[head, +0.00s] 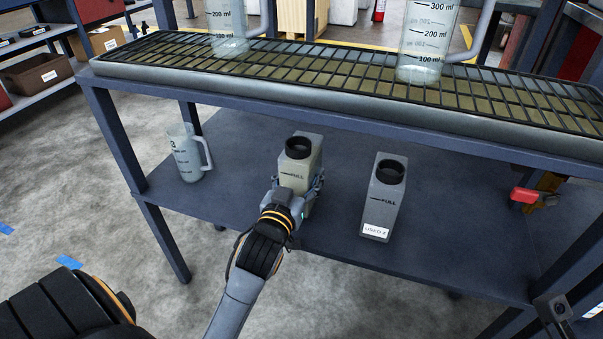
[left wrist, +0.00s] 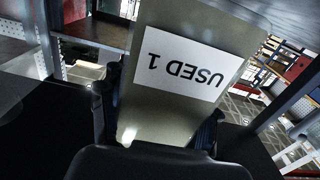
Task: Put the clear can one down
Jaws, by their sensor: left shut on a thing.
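My left gripper (head: 298,187) is shut on a pale, olive-tinted can (head: 300,165) with a dark round mouth and a FULL line. In the left wrist view the fingers lie on both sides of this can (left wrist: 165,112), and its label reads USED 1, upside down. The can is roughly upright over the lower shelf (head: 245,205) of the trolley. I cannot tell whether its base touches the shelf. A grey can (head: 387,195) labelled USED 2 stands on the shelf to its right, apart from it. My right gripper is not in view.
A clear measuring jug (head: 187,155) stands on the lower shelf at the left. The upper shelf has a grating (head: 330,70) and two larger jugs, one at the left (head: 228,45) and one at the right (head: 420,65). A red-handled item (head: 524,195) is at the right.

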